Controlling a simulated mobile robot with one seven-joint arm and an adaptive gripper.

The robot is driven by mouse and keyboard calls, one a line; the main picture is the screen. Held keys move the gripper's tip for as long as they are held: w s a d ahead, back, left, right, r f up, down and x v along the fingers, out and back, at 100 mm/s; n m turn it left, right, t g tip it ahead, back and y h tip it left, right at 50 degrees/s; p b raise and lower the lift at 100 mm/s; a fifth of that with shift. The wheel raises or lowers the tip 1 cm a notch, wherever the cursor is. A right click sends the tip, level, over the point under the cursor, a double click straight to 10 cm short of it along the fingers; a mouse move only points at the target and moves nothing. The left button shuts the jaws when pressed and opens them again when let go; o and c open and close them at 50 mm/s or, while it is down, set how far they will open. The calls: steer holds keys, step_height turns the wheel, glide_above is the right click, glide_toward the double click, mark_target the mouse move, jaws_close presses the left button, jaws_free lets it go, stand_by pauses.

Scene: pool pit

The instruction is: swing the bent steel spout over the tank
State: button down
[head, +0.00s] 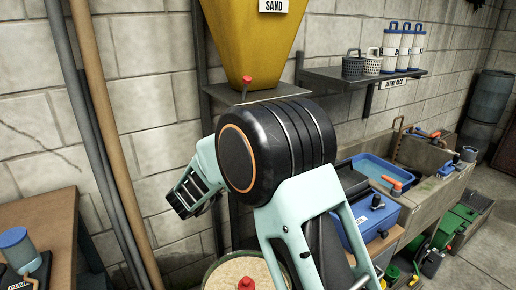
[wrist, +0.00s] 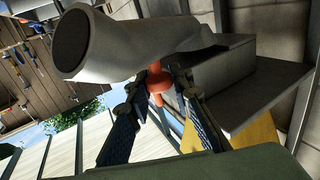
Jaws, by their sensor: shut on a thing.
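In the wrist view my gripper (wrist: 156,85) is shut on a red-orange grip (wrist: 157,76), with a dark blue finger on either side. Just beyond and above it a thick grey metal pipe (wrist: 125,45) with a dark round end lies across the picture; it looks like the steel spout, and how the grip joins it is hidden. In the head view my black joint and teal links hide the spout, and I cannot make out my fingertips. A round tub with sandy contents (head: 228,270) stands below my arm; I cannot tell whether it is the tank.
A yellow sand hopper (head: 248,40) hangs on the block wall, with a red knob (head: 247,80) below it. A shelf (head: 350,80) with canisters, a blue toolbox (head: 372,222) and a stone sink (head: 436,196) are at right. A wooden bench (head: 45,215) is at left.

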steer(key=shift+a+r, duration=0.15)
steer(key=c, duration=1.7)
jaws_free()
steer(key=shift+a, duration=0.1)
steer(key=shift+c, duration=0.2)
steer(key=v, duration=1.2)
